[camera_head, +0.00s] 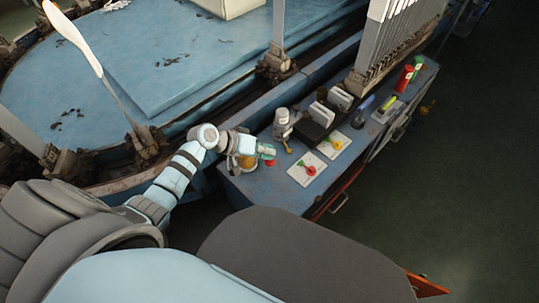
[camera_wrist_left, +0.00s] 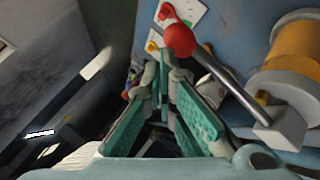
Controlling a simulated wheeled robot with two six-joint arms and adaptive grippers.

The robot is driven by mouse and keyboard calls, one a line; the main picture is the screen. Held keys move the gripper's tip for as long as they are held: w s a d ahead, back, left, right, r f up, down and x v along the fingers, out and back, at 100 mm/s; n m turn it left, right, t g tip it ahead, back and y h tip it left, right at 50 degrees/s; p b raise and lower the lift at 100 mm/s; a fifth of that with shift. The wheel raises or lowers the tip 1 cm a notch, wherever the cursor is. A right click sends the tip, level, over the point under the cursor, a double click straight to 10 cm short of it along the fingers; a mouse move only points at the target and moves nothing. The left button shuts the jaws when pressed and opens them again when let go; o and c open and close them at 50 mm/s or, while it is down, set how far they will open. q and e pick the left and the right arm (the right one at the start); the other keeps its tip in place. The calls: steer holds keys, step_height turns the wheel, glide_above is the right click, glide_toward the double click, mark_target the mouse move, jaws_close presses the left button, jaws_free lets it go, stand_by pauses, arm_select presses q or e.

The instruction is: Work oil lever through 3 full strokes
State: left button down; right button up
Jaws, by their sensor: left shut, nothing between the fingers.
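The oil lever is a metal rod (camera_wrist_left: 230,80) with a red ball knob (camera_wrist_left: 180,39), running to a grey block (camera_wrist_left: 279,129) beside a yellow oil pot (camera_wrist_left: 297,52). In the head view the oil pot (camera_head: 245,162) is partly hidden behind my left gripper (camera_head: 266,151), and the red knob (camera_head: 270,162) shows just below the fingers. In the left wrist view my left gripper (camera_wrist_left: 167,72) has its green fingertips together and empty, just short of the knob. I cannot tell whether they touch it. My right gripper is out of view.
The blue bench (camera_head: 255,188) holds a grey-white device (camera_head: 283,124), two white cards (camera_head: 307,169) with red and yellow pieces, a white tray (camera_head: 388,110) and red cylinders (camera_head: 404,77). A large blue machine (camera_head: 180,60) stands behind. Dark floor lies right.

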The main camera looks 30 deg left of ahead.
arm_select(q)
steer(key=shift+d+f+b, duration=0.15)
steer(key=shift+f+b, duration=0.6)
steer(key=shift+f, duration=0.3)
stand_by(0.7)
steer(key=shift+r, duration=0.1)
stand_by(0.4)
steer(key=shift+w+a+r+p, duration=0.1)
steer(key=shift+a+r+p, duration=0.1)
steer(key=shift+r+p, duration=1.1)
steer(key=shift+a+r+p, duration=0.15)
steer(key=shift+r+p, duration=1.05)
steer(key=shift+r, duration=0.15)
steer(key=r+p, duration=0.4)
steer(key=r, duration=0.1)
steer(key=shift+w+a+p, duration=0.1)
steer(key=shift+a+p, duration=0.2)
